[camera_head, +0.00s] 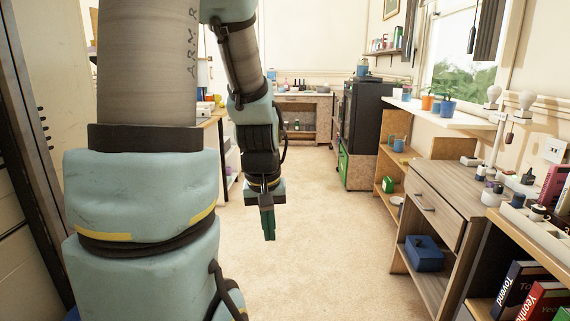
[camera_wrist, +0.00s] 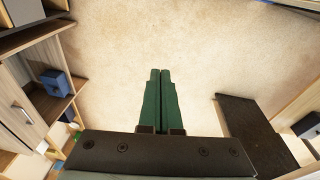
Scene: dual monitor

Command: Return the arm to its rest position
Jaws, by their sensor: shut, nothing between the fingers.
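My arm rises at the left of the head view and bends down so that its end hangs over the open floor. My gripper (camera_head: 268,222) has green fingers and points straight down, clear of the furniture. In the wrist view my gripper (camera_wrist: 160,74) shows its two green fingers side by side, shut, with nothing between them. Only bare beige floor (camera_wrist: 190,45) lies beyond the fingertips.
On the right stand a wooden drawer cabinet (camera_head: 437,197) with a blue box (camera_head: 424,253) and a shelf with books (camera_head: 520,287). A black fridge-like cabinet (camera_head: 366,120) stands farther back. The middle floor (camera_head: 325,215) is free.

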